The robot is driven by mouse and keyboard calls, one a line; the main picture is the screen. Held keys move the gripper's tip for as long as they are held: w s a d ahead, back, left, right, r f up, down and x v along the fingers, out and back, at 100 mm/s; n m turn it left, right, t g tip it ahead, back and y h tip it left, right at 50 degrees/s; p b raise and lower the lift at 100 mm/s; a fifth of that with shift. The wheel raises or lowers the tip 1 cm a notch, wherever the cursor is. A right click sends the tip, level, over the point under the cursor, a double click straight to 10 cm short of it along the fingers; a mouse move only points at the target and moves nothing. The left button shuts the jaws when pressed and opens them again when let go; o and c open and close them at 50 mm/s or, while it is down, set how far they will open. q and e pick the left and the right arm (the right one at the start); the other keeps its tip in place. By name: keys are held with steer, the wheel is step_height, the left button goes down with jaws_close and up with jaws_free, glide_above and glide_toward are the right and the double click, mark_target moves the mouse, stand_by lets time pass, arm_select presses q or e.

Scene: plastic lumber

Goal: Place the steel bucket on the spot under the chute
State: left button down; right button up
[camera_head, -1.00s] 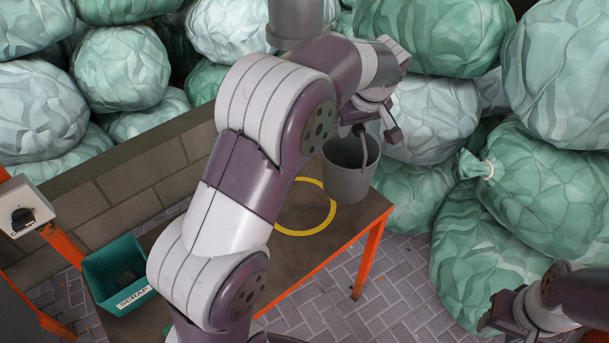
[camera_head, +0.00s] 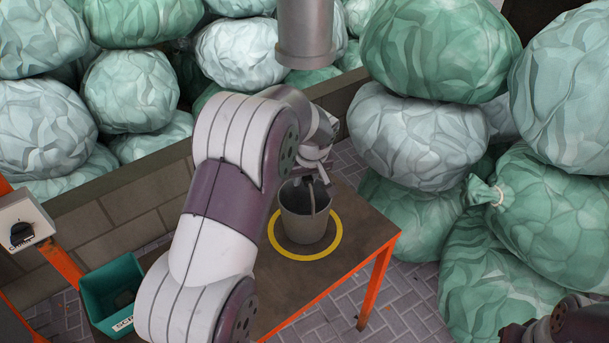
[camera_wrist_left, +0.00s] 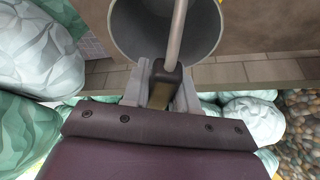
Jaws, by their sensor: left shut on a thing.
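The grey steel bucket (camera_head: 304,220) is upright within the yellow ring (camera_head: 332,244) on the brown table (camera_head: 368,232), and hides the ring's far side. I cannot tell whether its base touches the tabletop. The grey chute (camera_head: 306,32) hangs above and behind it. My left gripper (camera_head: 318,180) is over the bucket's rim, shut on its handle. The left wrist view shows the fingers (camera_wrist_left: 161,88) around the handle's dark grip, with the bucket (camera_wrist_left: 130,30) beyond. Of my right gripper (camera_head: 522,328), only a dark part shows at the lower right edge.
A green scrap bin (camera_head: 112,290) stands at the table's left end. A control box with a knob (camera_head: 24,228) is at far left. A low block wall (camera_head: 130,215) runs behind the table, and green and white bags (camera_head: 420,140) are piled behind and right.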

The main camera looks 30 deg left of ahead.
arm_select(q)
steer(key=shift+s+f, duration=0.1)
steer(key=c, duration=0.9)
jaws_free()
steer(key=shift+r, duration=0.3)
steer(key=p+v, duration=0.1)
steer(key=v, duration=0.9)
steer(key=shift+s+d+r, duration=0.15)
steer(key=shift+d+r, duration=0.05)
steer(key=shift+r, duration=0.15)
steer(key=shift+s+d+r, duration=0.15)
steer(key=shift+d+r, duration=0.05)
steer(key=shift+r, duration=0.05)
steer(key=s+d+f+m+h, duration=0.1)
steer(key=s+d+f+m, duration=0.2)
steer(key=s+f, duration=0.1)
steer(key=s+d+f+m+g+h, duration=0.1)
steer(key=s+d+f+m, duration=0.2)
steer(key=s, duration=0.4)
steer(key=s+d+f+m+h, duration=0.1)
steer(key=s+d+f+m, duration=0.2)
steer(key=s+f, duration=0.2)
steer(key=shift+s+g, duration=0.4)
steer(key=shift+s, duration=0.1)
